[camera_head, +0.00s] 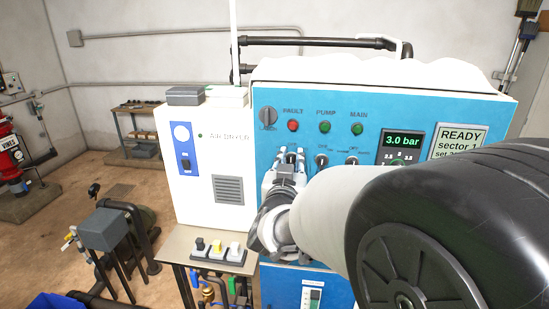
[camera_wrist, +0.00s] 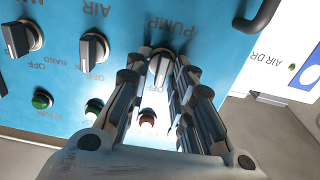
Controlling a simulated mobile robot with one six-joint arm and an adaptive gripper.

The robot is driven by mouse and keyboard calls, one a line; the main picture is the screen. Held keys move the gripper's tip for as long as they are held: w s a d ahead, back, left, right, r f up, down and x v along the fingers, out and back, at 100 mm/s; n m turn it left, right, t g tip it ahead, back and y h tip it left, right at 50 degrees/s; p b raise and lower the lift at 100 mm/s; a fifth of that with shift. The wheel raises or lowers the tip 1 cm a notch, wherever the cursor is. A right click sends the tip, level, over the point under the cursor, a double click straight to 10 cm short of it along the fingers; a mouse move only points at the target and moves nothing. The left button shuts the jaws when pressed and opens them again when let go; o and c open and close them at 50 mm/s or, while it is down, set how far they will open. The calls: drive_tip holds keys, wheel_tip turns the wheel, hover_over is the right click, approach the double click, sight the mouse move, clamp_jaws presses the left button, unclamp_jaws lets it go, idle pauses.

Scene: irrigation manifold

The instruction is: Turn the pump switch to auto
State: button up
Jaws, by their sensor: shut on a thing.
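The pump switch (camera_wrist: 160,64) is a rotary selector with a grey grip bar on a blue panel (camera_head: 289,92). The word PUMP shows beside it, upside down, in the wrist view. My gripper (camera_wrist: 158,72) has its fingers on both sides of the grip bar and is shut on it. The bar looks nearly in line with the fingers. An OFF mark shows beside the switch, but its other marks are hidden by the fingers, so I cannot tell which position it points to. In the head view my gripper (camera_head: 291,160) covers the switch.
Two similar selectors, AIR (camera_wrist: 93,50) and another (camera_wrist: 22,38), sit beside it. Red (camera_head: 292,125) and green (camera_head: 324,127) lamps are above. A 3.0 bar display (camera_head: 403,145) and READY screen (camera_head: 460,141) are at right. A white air dryer (camera_head: 207,160) stands at left.

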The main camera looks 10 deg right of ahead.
drive_tip(key=shift+f+m+b, duration=0.1)
drive_tip(key=shift+m+b, duration=0.3)
drive_tip(key=shift+b, duration=0.25)
clamp_jaws()
drive_tip(key=m+b, duration=0.2)
drive_tip(key=b, duration=0.2)
drive_tip(key=shift+d+f+m, duration=0.1)
drive_tip(key=shift+f+m, duration=0.05)
drive_tip(key=shift+m, duration=0.25)
drive_tip(key=m+b, duration=0.3)
drive_tip(key=shift+d, duration=0.1)
drive_tip(key=shift+s+m+b, duration=0.1)
drive_tip(key=shift+m+b, duration=1)
drive_tip(key=shift+b, duration=0.05)
drive_tip(key=o, duration=0.6)
unclamp_jaws()
drive_tip(key=shift+o, duration=0.2)
